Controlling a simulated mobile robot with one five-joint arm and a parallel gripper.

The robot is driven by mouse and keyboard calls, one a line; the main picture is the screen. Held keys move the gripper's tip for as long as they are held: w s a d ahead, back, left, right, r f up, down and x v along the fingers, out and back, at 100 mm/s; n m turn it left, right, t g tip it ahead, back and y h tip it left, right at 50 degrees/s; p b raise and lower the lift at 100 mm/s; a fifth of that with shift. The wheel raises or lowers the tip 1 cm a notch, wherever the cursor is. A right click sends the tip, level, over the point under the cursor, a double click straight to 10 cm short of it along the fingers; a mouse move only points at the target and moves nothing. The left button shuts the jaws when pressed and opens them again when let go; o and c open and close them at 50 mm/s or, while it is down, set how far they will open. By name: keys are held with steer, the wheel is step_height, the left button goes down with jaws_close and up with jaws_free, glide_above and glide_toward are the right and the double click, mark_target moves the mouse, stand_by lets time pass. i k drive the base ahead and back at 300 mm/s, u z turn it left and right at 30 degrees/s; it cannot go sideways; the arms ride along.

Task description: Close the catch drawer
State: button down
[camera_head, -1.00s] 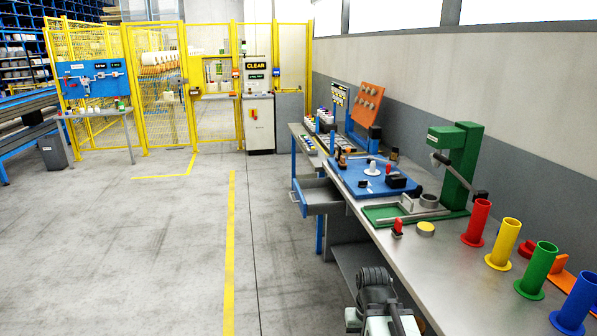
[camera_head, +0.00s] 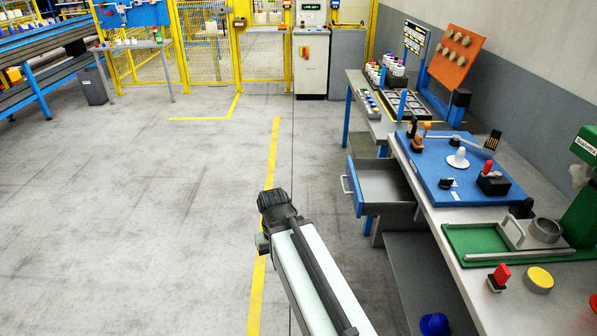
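The catch drawer (camera_head: 386,190) hangs under the workbench, pulled out to the left. It has a blue front with a pale handle (camera_head: 346,186), and its grey inside looks empty. My arm reaches up from the bottom of the picture, over the floor left of the bench. My gripper (camera_head: 272,198) is at its far end, left of the drawer handle and apart from it. The fingers are dark and foreshortened, so I cannot tell whether they are open or shut.
The workbench (camera_head: 470,228) runs along the right, carrying a blue board (camera_head: 460,190), a green tray (camera_head: 480,240) and a yellow disc (camera_head: 539,279). A blue object (camera_head: 434,324) lies low beneath it. The floor (camera_head: 140,220) on the left is clear, with yellow fencing behind.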

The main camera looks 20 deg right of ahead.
mark_target(378, 185)
steer(key=u, duration=0.5)
steer(key=i, duration=1.1)
steer(key=u, duration=0.45)
steer(key=k, duration=0.6)
steer(key=u, duration=0.35)
steer(key=i, duration=0.6)
steer(key=z, duration=0.3)
